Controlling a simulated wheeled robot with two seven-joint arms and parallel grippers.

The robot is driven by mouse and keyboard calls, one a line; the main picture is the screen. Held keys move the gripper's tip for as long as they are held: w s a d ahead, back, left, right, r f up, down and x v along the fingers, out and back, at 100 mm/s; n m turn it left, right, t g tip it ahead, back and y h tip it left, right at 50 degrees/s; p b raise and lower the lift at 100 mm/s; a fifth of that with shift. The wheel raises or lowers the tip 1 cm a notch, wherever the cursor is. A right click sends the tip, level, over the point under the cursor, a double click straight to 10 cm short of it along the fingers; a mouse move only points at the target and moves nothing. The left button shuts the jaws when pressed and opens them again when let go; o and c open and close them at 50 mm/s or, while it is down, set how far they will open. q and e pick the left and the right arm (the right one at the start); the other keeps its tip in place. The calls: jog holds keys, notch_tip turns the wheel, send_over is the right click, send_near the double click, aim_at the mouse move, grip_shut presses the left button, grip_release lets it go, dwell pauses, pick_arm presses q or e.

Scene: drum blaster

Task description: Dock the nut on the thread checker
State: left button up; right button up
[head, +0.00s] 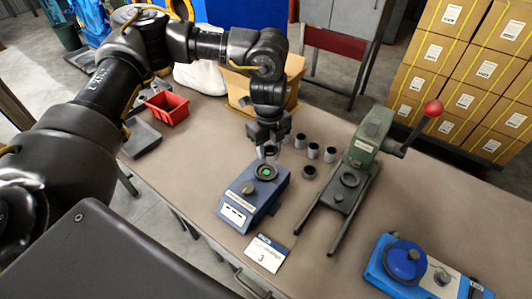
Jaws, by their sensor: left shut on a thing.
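The thread checker appears to be the blue-grey box (235,212) on the table, with a round dark seat (266,171) showing green in its middle. My left gripper (268,152) points down just above and behind that seat. It is shut on a small dark nut, mostly hidden by the fingers; I cannot tell whether the nut touches the seat. Several other dark, cylindrical nuts (313,150) stand on the table to the right of the gripper. My right gripper is not in view.
A green press (368,135) with a red-knobbed lever stands to the right. A blue device (400,262) is at the front right. A red bin (167,107) and an open cardboard box (262,82) are at the back. A card (265,253) lies in front of the checker.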

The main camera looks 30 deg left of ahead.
aim_at(268, 151)
pick_arm(q)
jog(key=f+m, duration=0.1)
jog(key=w+f+m, duration=0.1)
jog(key=m, duration=0.1)
jog(key=a+m+b, duration=0.1)
jog(key=m, duration=0.1)
jog(key=shift+w+a+f, duration=0.1)
jog(key=shift+w+f, duration=0.1)
jog(key=shift+f, duration=0.2)
jog(key=m, duration=0.1)
jog(key=f+m, duration=0.1)
jog(key=m, duration=0.2)
jog(key=shift+w+a+f+b, duration=0.2)
jog(key=shift+w+a+b, duration=0.15)
jog(key=shift+a+b, duration=0.05)
